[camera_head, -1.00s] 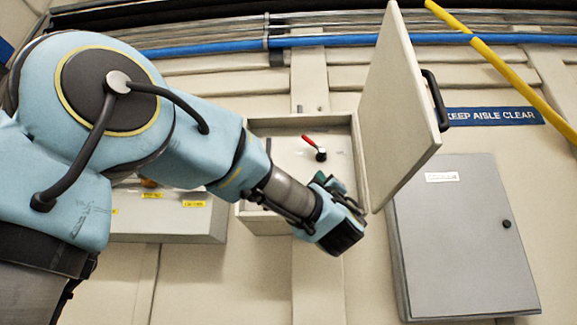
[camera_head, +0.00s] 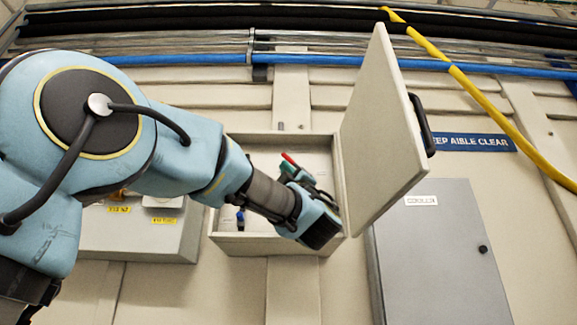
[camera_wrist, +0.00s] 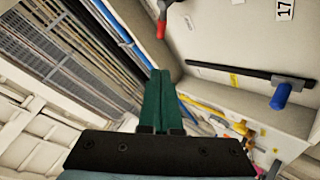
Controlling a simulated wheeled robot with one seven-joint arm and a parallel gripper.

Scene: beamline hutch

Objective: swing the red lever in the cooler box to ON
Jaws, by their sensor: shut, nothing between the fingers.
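The red lever (camera_head: 289,158) is in the open beige box (camera_head: 270,245) on the wall. In the head view only its red tip shows, tilted up and left; my gripper hides the rest. My gripper (camera_head: 292,172) is in front of the box's opening. ON marks are not readable.
The box's door (camera_head: 385,130), with a black handle, stands open at the right. A blue-handled part (camera_wrist: 281,95) sits inside the box. A grey closed cabinet (camera_head: 440,255) is to the right; a box with yellow labels (camera_head: 140,238) is to the left. A yellow pipe (camera_head: 480,95) crosses the upper right.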

